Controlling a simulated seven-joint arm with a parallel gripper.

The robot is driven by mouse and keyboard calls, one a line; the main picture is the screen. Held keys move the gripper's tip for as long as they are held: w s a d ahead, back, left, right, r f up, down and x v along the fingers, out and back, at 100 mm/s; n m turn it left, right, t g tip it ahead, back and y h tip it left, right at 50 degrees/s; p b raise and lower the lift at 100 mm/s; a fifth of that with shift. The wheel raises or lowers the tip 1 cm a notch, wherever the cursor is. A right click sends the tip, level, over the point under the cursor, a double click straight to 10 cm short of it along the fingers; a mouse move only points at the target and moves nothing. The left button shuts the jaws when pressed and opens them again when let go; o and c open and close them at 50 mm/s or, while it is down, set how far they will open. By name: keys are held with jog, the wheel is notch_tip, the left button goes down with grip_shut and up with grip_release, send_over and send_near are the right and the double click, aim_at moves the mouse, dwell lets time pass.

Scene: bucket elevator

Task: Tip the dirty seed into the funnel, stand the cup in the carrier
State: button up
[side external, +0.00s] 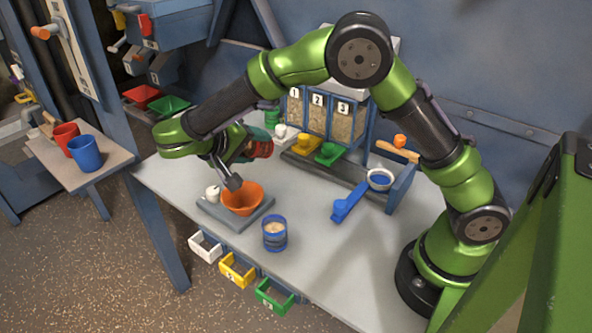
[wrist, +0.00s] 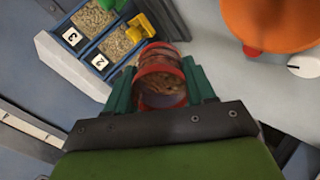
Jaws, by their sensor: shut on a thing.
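My gripper (wrist: 161,88) is shut on a clear cup with red rims (wrist: 163,72); brown seed shows inside it. In the side view my gripper and the red cup (side external: 262,146) are above the table, behind the orange bowl (side external: 243,197). The cup looks tilted; its exact angle is hard to tell. The orange bowl sits on a grey scale base and also shows at the upper right of the wrist view (wrist: 272,22). I cannot tell for sure which thing is the funnel or the carrier.
A blue-banded cup of pale seed (side external: 274,236) stands near the table's front edge. Numbered seed bins (side external: 318,112) stand at the back. A blue-handled ring tool (side external: 364,192) lies right. Red (side external: 66,136) and blue (side external: 86,153) cups stand on a left side shelf. The front-right tabletop is clear.

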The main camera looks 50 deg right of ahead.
jog(key=h, duration=0.4)
jog(key=a+h, duration=0.1)
jog(key=h, duration=0.1)
jog(key=shift+a+f, duration=0.1)
jog(key=shift+f, duration=0.2)
jog(key=h, duration=0.2)
jog(key=a+h, duration=0.1)
jog(key=h, duration=0.3)
jog(key=shift+a+r, duration=0.15)
jog(key=shift+r, duration=0.2)
dwell(0.6)
